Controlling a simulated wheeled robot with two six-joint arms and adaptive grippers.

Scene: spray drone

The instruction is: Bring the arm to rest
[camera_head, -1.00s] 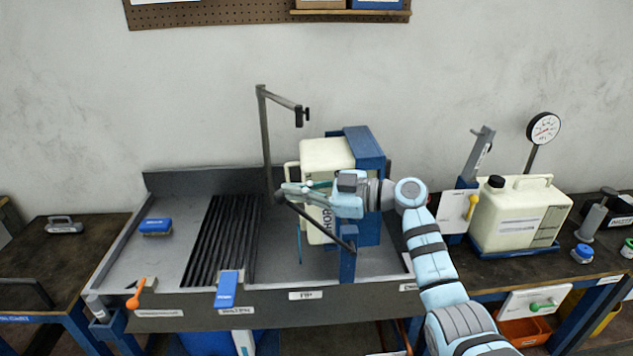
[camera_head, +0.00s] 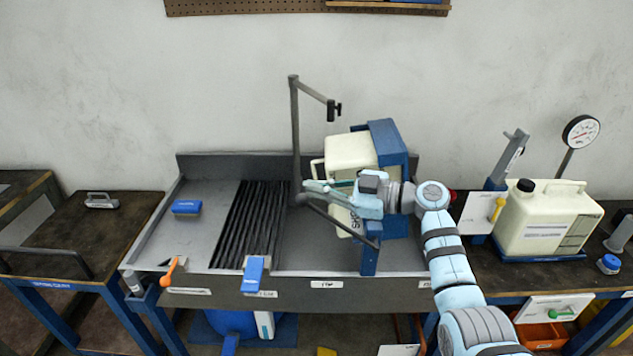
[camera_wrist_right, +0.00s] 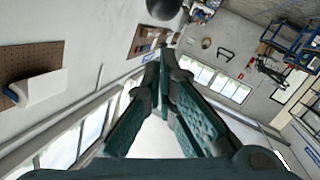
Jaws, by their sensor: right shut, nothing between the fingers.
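My right arm (camera_head: 445,262) reaches up from the bottom right in the head view. My right gripper (camera_head: 306,191) points left over the grey sink bench, in front of a cream tank (camera_head: 350,152) held in a blue frame (camera_head: 388,140). It hides part of the tank. In the right wrist view the fingers (camera_wrist_right: 165,55) meet at their tips with nothing between them. That view looks out over the room, with wall, windows and pegboard. My left gripper is not in view.
The sink bench (camera_head: 210,230) has a black grate (camera_head: 250,225), a blue brush (camera_head: 186,207) and a post with a side arm (camera_head: 295,130). A cream canister (camera_head: 545,220) and a dial gauge (camera_head: 580,131) stand at right. The left table (camera_head: 100,235) is mostly clear.

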